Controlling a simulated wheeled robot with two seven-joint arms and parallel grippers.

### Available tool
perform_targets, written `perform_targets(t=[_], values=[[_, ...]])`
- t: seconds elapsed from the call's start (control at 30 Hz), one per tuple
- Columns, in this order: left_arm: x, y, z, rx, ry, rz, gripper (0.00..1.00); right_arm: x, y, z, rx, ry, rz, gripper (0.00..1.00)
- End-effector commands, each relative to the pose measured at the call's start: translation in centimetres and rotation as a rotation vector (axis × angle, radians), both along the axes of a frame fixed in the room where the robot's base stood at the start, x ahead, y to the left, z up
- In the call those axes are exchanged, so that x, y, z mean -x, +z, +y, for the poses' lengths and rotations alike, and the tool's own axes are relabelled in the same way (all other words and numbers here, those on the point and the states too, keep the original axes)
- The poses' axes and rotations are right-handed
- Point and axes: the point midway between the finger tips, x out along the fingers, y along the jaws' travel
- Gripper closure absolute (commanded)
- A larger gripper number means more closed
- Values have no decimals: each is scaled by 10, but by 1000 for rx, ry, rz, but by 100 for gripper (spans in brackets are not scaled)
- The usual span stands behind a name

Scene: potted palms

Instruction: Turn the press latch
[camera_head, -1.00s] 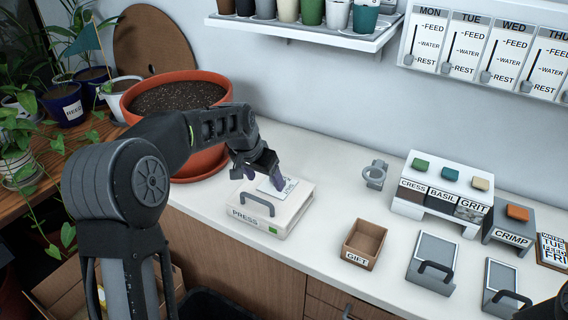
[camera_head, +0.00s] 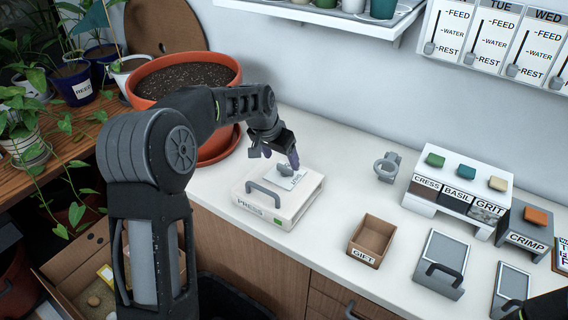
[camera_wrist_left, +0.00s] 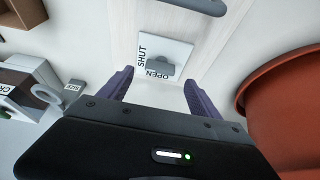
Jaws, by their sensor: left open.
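The press (camera_head: 262,210) is a flat white box on the counter with a grey bar handle (camera_head: 263,190) and a green square on its front. On its top lies a white plate (camera_wrist_left: 178,51), lettered SHUT and OPEN in the left wrist view. The small grey latch (camera_wrist_left: 158,66) stands on this plate; it also shows in the head view (camera_head: 285,169). My left gripper (camera_head: 281,157) is open just above the latch. In the left wrist view the latch appears between the fingertips, with no contact visible. Which word the latch points to is unclear.
An orange pot (camera_head: 228,115) of soil stands left of the press. To the right are a grey ring-shaped fixture (camera_head: 387,167), a GIFT box (camera_head: 352,253), a dispenser with coloured buttons (camera_head: 425,200) and a CRIMP block (camera_head: 519,241). A shelf (camera_head: 320,17) hangs above.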

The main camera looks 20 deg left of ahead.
Motion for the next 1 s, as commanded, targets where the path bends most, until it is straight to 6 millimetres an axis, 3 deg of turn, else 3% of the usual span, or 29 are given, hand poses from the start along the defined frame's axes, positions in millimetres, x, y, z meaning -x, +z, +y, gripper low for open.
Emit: perform_targets(t=[0.3, 0.63, 1.0], values=[[-16, -39, -2, 0, 1, 1, 27, 0, 8, 0, 0, 0, 0, 64], [-18, -43, -3, 1, 1, -1, 27, 0, 7, 0, 0, 0, 1, 64], [-18, -42, -3, 1, 1, -1, 58, 0, 7, 0, 0, 0, 1, 64]])
